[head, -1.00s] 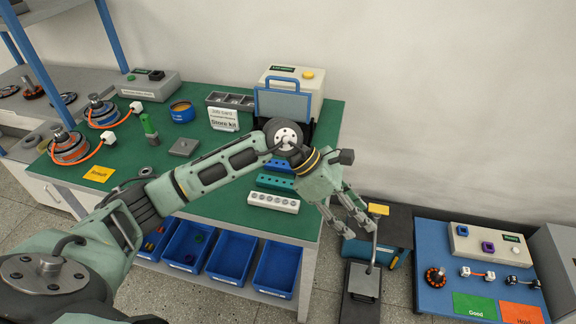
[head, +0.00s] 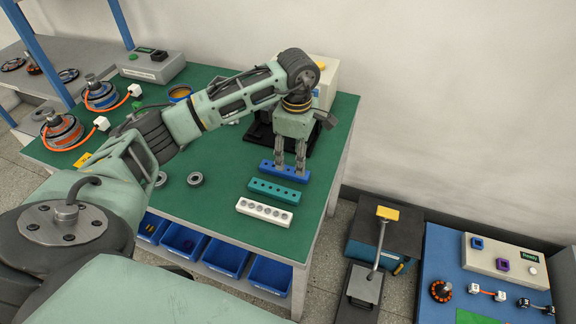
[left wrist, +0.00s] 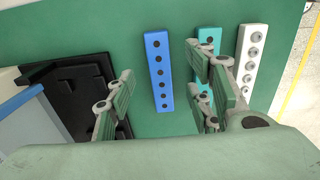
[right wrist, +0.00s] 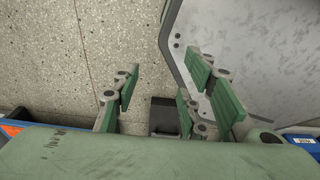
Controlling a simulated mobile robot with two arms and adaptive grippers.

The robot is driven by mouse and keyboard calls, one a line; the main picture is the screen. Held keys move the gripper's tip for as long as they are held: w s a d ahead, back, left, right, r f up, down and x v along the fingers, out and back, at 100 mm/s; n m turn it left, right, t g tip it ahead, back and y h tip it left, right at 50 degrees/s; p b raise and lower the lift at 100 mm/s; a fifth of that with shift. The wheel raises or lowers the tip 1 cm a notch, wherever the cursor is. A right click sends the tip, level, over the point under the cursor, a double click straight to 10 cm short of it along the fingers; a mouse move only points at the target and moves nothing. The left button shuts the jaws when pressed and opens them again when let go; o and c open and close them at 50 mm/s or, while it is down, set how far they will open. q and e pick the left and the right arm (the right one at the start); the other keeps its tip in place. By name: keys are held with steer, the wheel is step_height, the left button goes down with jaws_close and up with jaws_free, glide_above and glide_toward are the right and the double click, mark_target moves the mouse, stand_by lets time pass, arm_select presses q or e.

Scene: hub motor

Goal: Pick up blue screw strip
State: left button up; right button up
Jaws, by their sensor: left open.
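The blue screw strip (head: 285,171) lies on the green table top, a long block with a row of dark holes. My left gripper (head: 289,172) is over it, pointing down, open. In the left wrist view the blue strip (left wrist: 160,72) lies between the two spread finger pairs of the left gripper (left wrist: 165,95), nearer the right pair; I cannot tell whether they touch it. My right gripper (right wrist: 160,95) shows only in its own wrist view, with fingers apart and nothing between them, above a speckled floor.
A teal strip (head: 274,191) and a white strip (head: 264,212) lie parallel in front of the blue one. A black stand (left wrist: 70,95) is beside the left gripper. Blue bins (head: 225,256) hang below the table's front edge.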

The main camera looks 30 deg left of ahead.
mark_target(294, 171)
arm_select(q)
step_height(294, 171, down, 3)
steer(key=shift+s+a+f+p, duration=0.1)
steer(key=shift+a+f+p, duration=0.1)
steer(key=shift+p, duration=0.55)
step_height(294, 171, down, 2)
steer(key=shift+f, duration=0.3)
steer(key=c, duration=0.8)
jaws_close()
arm_select(e)
steer(key=shift+s+r, duration=0.9)
steer(key=shift+s, duration=0.25)
